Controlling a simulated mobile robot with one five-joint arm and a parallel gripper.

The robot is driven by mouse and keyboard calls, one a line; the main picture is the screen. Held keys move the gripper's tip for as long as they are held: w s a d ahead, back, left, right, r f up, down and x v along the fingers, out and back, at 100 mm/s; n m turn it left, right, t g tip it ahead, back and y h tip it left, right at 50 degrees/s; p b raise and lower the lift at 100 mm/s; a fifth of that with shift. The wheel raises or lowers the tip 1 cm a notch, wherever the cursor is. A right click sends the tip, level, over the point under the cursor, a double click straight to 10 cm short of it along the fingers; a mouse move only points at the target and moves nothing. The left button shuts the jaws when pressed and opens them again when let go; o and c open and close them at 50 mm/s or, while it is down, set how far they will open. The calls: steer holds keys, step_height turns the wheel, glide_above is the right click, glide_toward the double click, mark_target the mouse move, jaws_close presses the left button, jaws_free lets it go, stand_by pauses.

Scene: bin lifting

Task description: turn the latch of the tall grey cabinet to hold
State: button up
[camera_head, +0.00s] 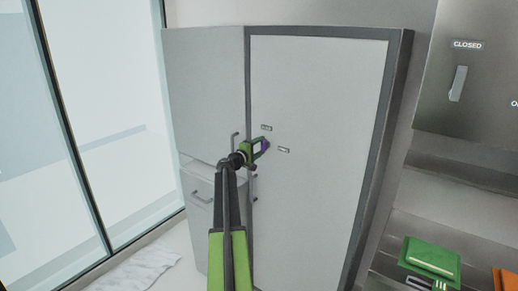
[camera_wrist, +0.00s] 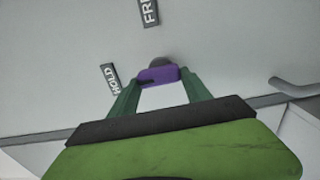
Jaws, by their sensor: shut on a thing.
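The tall grey cabinet (camera_head: 325,190) stands in the middle of the head view with a pale door in a darker frame. Its purple latch (camera_head: 265,144) is at the left part of the door, between two small label plates. In the wrist view the purple latch (camera_wrist: 158,75) lies between my fingertips, near a "HOLD" label (camera_wrist: 110,79) at left and a label reading "FR", cut off by the frame (camera_wrist: 149,12), above. My gripper (camera_head: 257,147) is shut on the latch; its green fingers also show in the wrist view (camera_wrist: 160,92).
A narrower grey cupboard (camera_head: 203,95) with handles adjoins on the left. A glass wall (camera_head: 110,120) is further left. At right are a panel marked "CLOSED" (camera_head: 467,45) with a lever, and a shelf holding a green item (camera_head: 431,258). A crumpled cloth (camera_head: 137,272) lies on the floor.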

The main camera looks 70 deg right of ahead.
steer(key=shift+w+d+r, duration=0.1)
steer(key=shift+w, duration=0.05)
steer(key=o, duration=1.3)
steer(key=shift+o, duration=0.3)
steer(key=v, duration=1.7)
steer(key=shift+a, duration=0.3)
